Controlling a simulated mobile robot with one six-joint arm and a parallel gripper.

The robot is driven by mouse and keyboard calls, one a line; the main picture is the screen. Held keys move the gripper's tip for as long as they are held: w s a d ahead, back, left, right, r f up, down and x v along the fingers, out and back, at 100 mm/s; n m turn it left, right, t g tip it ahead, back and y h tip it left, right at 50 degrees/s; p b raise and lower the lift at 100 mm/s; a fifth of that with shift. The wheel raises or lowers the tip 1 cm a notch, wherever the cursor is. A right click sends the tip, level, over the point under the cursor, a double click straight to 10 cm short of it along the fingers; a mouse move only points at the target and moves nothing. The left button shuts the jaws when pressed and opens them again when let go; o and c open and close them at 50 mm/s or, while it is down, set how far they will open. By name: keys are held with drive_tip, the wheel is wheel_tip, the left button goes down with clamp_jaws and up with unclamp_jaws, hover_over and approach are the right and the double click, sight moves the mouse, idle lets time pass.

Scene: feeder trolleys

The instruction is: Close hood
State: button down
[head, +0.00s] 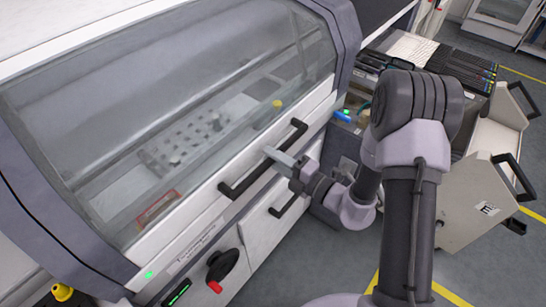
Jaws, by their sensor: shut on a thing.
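The hood (160,80) is a large clear cover with dark side frames on the white machine. It is down over the machine's inside, and its white lower edge lies along the machine front. A long black handle (263,163) is fixed to that edge. My gripper (277,156) is at the middle of the handle, with its fingers around the bar, shut on it. The exact contact of the fingertips is too small to see.
A second black handle (289,204) sits on the panel below. A black knob with a red tip (222,267) is at the lower front. Feeder trolleys (490,185) stand at the right behind my arm. Grey floor with yellow lines is open at the lower right.

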idle(0.9)
drive_tip(key=s+d+r+p, duration=0.2)
drive_tip(key=d+r+p, duration=0.1)
drive_tip(key=r+p, duration=0.4)
drive_tip(key=p, duration=0.2)
drive_tip(key=shift+s+r+h+p, duration=0.15)
drive_tip(key=shift+s+h+p, duration=0.05)
drive_tip(key=shift+h+p, duration=0.1)
drive_tip(key=c, duration=1.2)
unclamp_jaws()
drive_tip(key=shift+d, duration=0.15)
drive_tip(key=p+v, duration=0.2)
drive_tip(key=v, duration=1.5)
drive_tip(key=shift+r+g, duration=0.3)
drive_tip(key=shift+d, duration=0.15)
